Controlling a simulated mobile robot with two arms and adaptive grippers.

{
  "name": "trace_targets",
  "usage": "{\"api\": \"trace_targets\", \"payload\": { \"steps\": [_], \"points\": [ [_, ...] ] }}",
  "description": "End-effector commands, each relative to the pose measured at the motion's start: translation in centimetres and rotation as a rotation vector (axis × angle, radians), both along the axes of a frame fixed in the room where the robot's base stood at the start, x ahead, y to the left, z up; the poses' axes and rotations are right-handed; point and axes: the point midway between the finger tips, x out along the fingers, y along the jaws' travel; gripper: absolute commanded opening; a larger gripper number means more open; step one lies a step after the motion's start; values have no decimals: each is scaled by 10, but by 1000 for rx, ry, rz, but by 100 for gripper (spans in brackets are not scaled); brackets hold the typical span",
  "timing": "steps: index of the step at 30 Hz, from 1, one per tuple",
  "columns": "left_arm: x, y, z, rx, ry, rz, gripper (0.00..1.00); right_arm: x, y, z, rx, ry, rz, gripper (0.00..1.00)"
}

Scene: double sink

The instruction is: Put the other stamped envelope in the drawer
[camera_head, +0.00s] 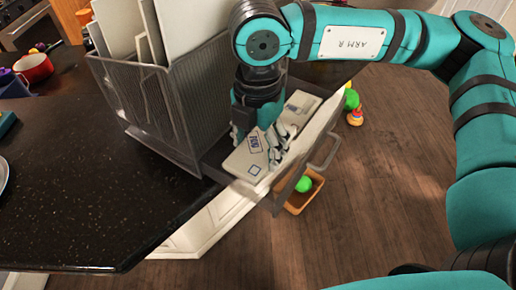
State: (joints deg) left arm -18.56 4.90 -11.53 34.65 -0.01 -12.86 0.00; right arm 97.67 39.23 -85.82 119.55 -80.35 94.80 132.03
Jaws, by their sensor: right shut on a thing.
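The drawer (312,143) is pulled open at the counter's edge, its handle facing right. My right gripper (277,146) is over the drawer, pointing down, shut on a stamped envelope (243,161). This envelope is pale with printed marks and lies over the near part of the drawer; I cannot tell whether it touches the bottom. Another pale envelope (300,104) with a dark mark lies at the far part of the drawer, partly hidden by my right wrist. My left gripper is out of view.
A grey mesh file holder (180,110) with upright files stands on the black counter (95,195), close to the drawer. An orange bin (297,202) with a green ball (304,184) is on the floor below. Toys (354,115) lie beyond.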

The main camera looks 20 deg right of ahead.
Motion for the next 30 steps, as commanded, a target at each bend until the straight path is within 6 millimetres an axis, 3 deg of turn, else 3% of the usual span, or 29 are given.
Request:
{"api": "trace_targets", "payload": {
  "steps": [2, 6, 12, 20, 21, 26, 30],
  "points": [
    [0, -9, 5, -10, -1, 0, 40, -1, 0, -10, -2, 4, 1, 38],
    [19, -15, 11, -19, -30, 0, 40, -1, 0, -29, -2, 4, 1, 38],
    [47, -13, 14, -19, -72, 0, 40, 0, 0, -37, 0, -1, 1, 38],
    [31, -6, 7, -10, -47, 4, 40, 0, 0, -40, -1, -1, 1, 38],
    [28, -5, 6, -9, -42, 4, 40, 0, 0, -40, -1, -1, 1, 69],
    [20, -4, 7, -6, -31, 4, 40, 0, 0, -39, -1, -1, 1, 90],
    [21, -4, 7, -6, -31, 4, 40, 0, 0, -39, -1, -1, 1, 91]
  ]
}}
